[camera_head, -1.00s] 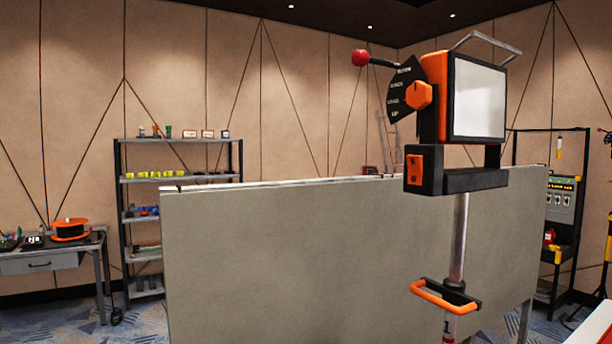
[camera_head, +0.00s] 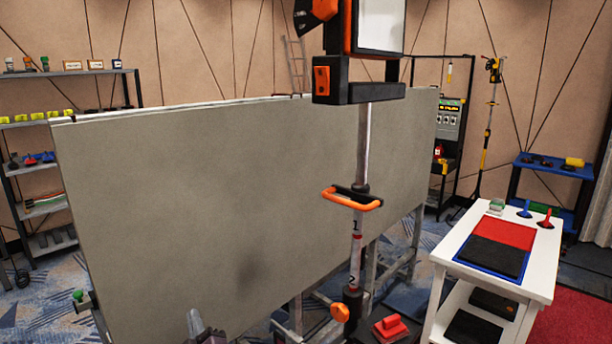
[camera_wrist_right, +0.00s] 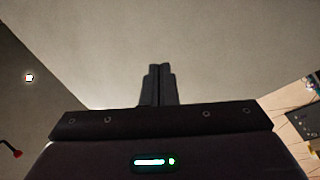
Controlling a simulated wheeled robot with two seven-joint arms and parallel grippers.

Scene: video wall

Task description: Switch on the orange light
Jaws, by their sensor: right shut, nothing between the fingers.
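The orange light (camera_head: 345,28) is a black and orange lamp head with a pale square face, cut off by the top edge of the head view. An orange rocker switch (camera_head: 321,80) sits on the black box below it. The lamp stands on a metal pole (camera_head: 363,150) with an orange handle (camera_head: 350,199) and an orange knob lower down. My right gripper (camera_head: 194,318) shows at the bottom of the head view, in front of the grey panel and left of the pole. In the right wrist view its fingers (camera_wrist_right: 158,84) are together and empty. My left gripper is not in view.
A large grey panel (camera_head: 230,190) stands behind the lamp pole. A white cart (camera_head: 540,280) with red and black pads is at the right. Shelves (camera_head: 70,72) stand at the back left, and a blue trolley (camera_head: 550,170) stands at the back right.

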